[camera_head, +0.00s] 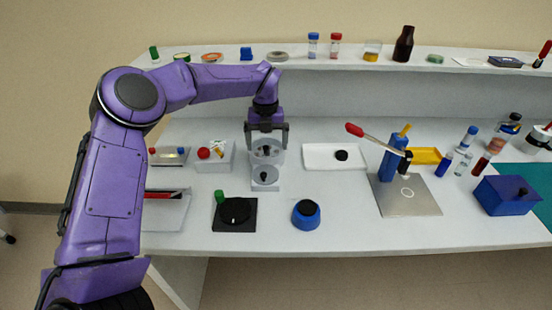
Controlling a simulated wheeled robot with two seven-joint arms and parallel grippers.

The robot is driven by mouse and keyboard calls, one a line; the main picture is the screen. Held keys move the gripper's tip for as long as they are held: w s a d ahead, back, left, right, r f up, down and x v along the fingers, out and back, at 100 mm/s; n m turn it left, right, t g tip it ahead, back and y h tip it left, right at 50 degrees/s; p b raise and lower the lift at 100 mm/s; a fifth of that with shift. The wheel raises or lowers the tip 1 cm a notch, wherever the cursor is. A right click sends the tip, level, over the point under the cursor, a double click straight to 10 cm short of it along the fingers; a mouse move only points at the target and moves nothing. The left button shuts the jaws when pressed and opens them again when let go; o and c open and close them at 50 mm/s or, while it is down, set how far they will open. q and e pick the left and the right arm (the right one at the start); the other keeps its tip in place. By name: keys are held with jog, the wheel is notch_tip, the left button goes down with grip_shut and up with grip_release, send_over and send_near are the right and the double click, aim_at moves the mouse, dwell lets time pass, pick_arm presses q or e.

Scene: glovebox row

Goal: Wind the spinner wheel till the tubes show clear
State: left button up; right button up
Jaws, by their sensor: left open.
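A grey device (265,184) with two round discs stands on the bench left of centre. It looks like the spinner. Its front disc (264,174) is grey with a dark knob, and its rear drum (266,150) looks clear with a dark piece in the middle. My left gripper (267,143) comes down from above with its jaws apart over the rear drum; I cannot tell if they touch it. No tubes can be made out inside the drum, and the contents are too small to judge. My right gripper is out of view.
A black device (236,214) with a green cap beside it and a blue round device (306,215) stand in front. A white tray (318,165) lies to the right, then a blue stand (392,160) on a metal plate (405,203). Bottles line the back shelf (460,60).

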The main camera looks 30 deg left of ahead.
pick_arm(q)
jog(key=p, duration=0.2)
send_over(265, 169)
jog(key=s+d, duration=0.1)
jog(key=s, duration=0.2)
notch_tip(265, 169, down, 6)
jog(key=shift+w+r, duration=0.15)
jog(key=shift+r, duration=0.1)
jog(key=f, duration=0.1)
jog(key=w+f, duration=0.2)
jog(key=shift+f, duration=0.4)
jog(key=shift+s+d+r, duration=0.1)
jog(key=shift+s+r, duration=0.05)
jog(key=shift+s, duration=0.1)
jog(key=shift+s+r, duration=0.1)
jog(key=shift+s, duration=0.05)
jog(key=shift+c, duration=1.2)
jog(key=c, duration=0.5)
jog(key=n+b, duration=0.1)
jog(key=b, duration=0.1)
jog(key=n+b, duration=0.1)
jog(key=b, duration=0.1)
jog(key=shift+f, duration=0.4)
jog(key=shift+r+n+b, duration=0.15)
jog(key=shift+n+b, duration=0.25)
jog(key=shift+b, duration=0.1)
jog(key=shift+r, duration=0.25)
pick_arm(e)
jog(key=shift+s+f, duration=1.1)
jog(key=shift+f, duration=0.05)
